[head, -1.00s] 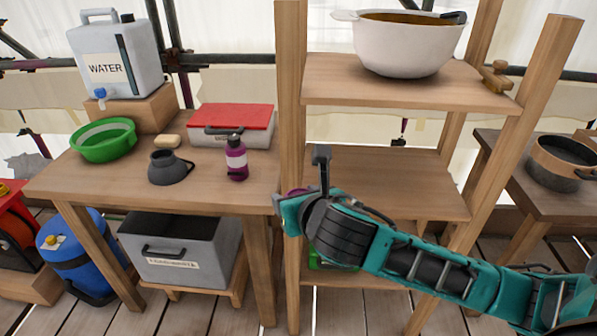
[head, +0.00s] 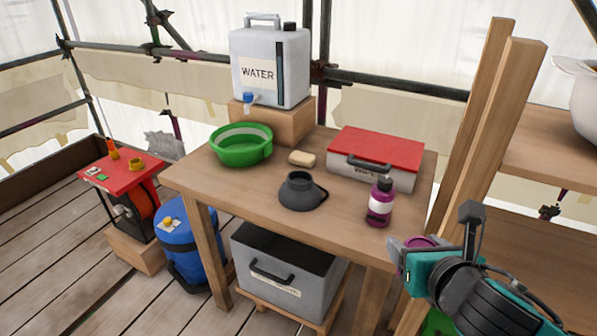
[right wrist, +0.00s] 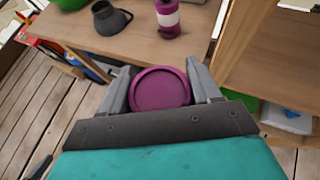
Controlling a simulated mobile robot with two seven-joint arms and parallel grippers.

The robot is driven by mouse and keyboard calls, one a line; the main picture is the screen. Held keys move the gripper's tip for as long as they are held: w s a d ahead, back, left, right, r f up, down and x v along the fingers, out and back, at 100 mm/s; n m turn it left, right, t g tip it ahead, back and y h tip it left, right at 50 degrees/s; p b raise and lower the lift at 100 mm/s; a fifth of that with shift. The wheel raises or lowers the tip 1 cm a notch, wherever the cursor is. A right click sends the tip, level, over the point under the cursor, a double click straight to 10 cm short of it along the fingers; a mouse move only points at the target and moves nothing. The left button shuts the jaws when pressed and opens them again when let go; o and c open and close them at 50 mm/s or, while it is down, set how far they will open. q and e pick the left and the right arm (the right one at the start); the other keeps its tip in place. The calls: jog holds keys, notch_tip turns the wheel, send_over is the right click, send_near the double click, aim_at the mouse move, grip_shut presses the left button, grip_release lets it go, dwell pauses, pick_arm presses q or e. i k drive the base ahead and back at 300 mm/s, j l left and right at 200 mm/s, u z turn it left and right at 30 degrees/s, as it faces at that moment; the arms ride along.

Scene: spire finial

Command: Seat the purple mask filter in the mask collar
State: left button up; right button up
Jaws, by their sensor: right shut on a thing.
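The purple mask filter (right wrist: 160,89) is a round disc held between the two fingers of my right gripper (right wrist: 161,92) in the right wrist view. In the head view the filter (head: 420,241) shows only in part at the tip of my right gripper (head: 413,254), off the table's front right corner. The mask collar (head: 301,192) is a dark grey cup-like piece with a round opening on top and a loop at its right side. It stands on the wooden table, left of and apart from my right gripper. It also shows in the right wrist view (right wrist: 109,17). My left gripper is not in view.
The wooden table (head: 240,193) also bears a purple bottle (head: 380,203) between the collar and my right gripper, a red-lidded box (head: 376,155), a soap bar (head: 302,158) and a green basin (head: 241,150). Wooden shelf posts (head: 490,150) stand close on the right.

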aim_at(300, 193)
jog(key=i+j+z, duration=0.4)
jog(key=i+j, duration=0.7)
jog(key=j, duration=0.15)
